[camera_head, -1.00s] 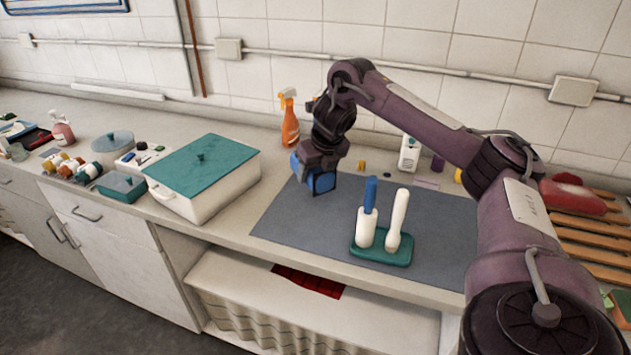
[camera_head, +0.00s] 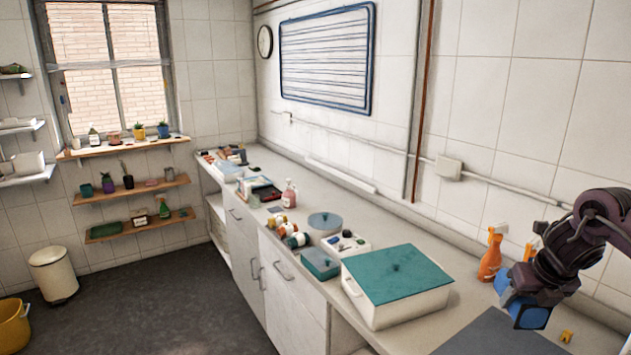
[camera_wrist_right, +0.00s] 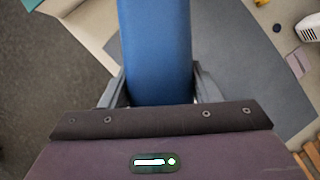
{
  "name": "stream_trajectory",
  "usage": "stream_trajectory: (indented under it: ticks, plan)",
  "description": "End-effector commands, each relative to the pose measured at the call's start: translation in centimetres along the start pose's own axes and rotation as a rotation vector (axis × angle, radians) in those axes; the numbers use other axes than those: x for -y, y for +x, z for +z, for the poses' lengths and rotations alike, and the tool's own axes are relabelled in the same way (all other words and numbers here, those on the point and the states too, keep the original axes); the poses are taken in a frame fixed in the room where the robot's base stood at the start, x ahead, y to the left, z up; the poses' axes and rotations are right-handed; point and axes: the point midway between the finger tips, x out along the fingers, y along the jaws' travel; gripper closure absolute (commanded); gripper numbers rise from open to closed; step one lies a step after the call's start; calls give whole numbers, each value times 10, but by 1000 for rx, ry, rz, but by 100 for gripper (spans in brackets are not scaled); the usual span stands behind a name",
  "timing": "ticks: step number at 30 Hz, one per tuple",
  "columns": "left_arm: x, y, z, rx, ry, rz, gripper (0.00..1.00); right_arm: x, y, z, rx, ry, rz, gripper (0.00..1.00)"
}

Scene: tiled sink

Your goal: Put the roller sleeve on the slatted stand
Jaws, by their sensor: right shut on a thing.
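My right gripper (camera_head: 530,288) is at the right edge of the head view, above the counter. It is shut on the blue roller sleeve (camera_head: 527,312). In the right wrist view the sleeve (camera_wrist_right: 156,45) lies between the two fingers of the gripper (camera_wrist_right: 158,92), and its far end runs out of the top of the picture. Brown wooden slats, likely the slatted stand (camera_wrist_right: 311,156), show only at the lower right corner of the wrist view. The stand is outside the head view. My left gripper is not in view.
A grey mat (camera_head: 495,335) lies under the gripper. An orange spray bottle (camera_head: 490,258) stands close behind it. A white box with a teal lid (camera_head: 395,270) stands to the left. Jars and bottles (camera_head: 290,236) crowd the counter farther left. A small yellow piece (camera_head: 566,336) lies on the counter.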

Motion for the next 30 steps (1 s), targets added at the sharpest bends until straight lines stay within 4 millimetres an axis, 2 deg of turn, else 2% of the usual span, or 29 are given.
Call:
stream_trajectory:
  ticks: [1,6,7,8,20,30]
  plan:
    - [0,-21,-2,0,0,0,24,0,-19,8,0,0,0,72]
    - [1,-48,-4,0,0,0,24,0,-43,18,0,0,1,72]
    - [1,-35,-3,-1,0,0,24,-9,-30,12,-1,16,-9,72]
    - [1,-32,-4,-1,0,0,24,-14,-27,10,1,36,-18,72]
    - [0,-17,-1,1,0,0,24,-81,-7,-12,7,341,-147,72]
    - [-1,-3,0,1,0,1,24,-139,9,-45,7,686,-294,72]
